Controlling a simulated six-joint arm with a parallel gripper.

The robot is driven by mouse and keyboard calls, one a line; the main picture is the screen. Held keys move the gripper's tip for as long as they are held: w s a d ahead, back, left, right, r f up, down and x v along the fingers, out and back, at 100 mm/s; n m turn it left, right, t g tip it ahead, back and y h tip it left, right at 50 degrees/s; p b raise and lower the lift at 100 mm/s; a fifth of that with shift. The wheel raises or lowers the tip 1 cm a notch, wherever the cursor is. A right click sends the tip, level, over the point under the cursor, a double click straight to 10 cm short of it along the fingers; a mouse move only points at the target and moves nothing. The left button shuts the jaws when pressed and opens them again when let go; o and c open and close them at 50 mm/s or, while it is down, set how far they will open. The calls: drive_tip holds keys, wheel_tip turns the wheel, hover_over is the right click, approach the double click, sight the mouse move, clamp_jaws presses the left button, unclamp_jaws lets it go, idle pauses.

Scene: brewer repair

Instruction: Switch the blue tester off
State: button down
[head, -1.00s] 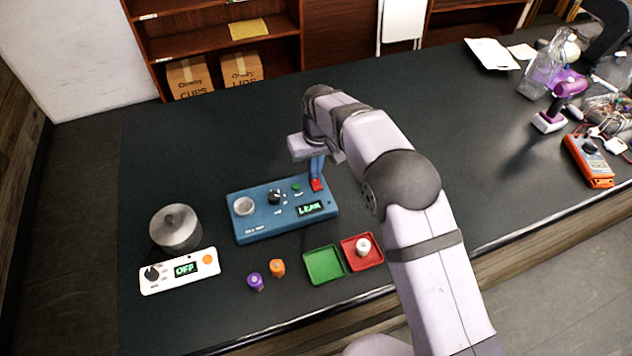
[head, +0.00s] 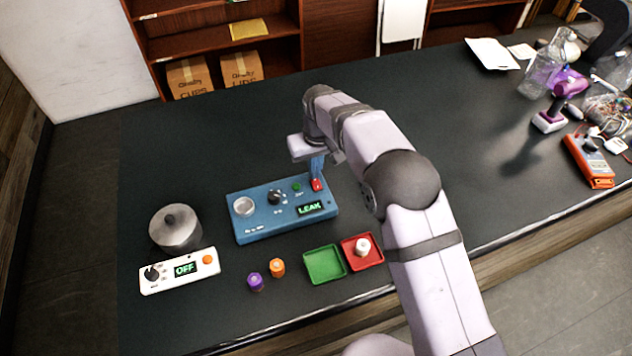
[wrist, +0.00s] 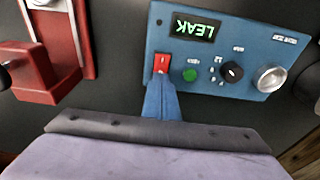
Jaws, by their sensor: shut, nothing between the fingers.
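The blue tester (head: 262,222) lies on the dark table in the head view. Its display (head: 310,208) reads LEAK in green. It has a red rocker switch (head: 317,185), a green button (head: 296,187), a black knob (head: 274,197) and a round metal socket (head: 243,207). My gripper (head: 317,175) is shut and empty, pointing down at the red switch. In the wrist view the blue fingertips (wrist: 161,80) are at the near edge of the red switch (wrist: 161,62) and cover part of it. I cannot tell whether they press it.
A green tray (head: 313,277) and a red tray (head: 374,262) holding a white cap (head: 362,246) sit in front. Orange (head: 277,268) and purple (head: 255,282) caps stand left of them. A white device (head: 150,288) reading OFF and a metal pot (head: 176,236) are at left.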

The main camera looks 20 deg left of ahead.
drive_tip(key=shift+f+b, duration=0.4)
drive_tip(key=shift+f, duration=0.35)
drive_tip(key=shift+r, duration=0.1)
idle(0.3)
wheel_tip(320, 180, up, 7)
drive_tip(key=p, duration=0.5)
idle(0.4)
drive_tip(key=s+d+r+m+b, duration=0.1)
drive_tip(key=d+r+m+b, duration=0.2)
drive_tip(key=d, duration=2)
drive_tip(key=s+d+f+m+b, duration=0.1)
drive_tip(key=s+d+f+m, duration=0.1)
drive_tip(key=s+d, duration=0.7)
drive_tip(key=s+d+f+m+g+h+b, duration=0.1)
drive_tip(key=s+d+m, duration=0.3)
drive_tip(key=s+d, duration=0.5)
drive_tip(key=shift+s+f, duration=0.85)
drive_tip(key=shift+s, duration=0.1)
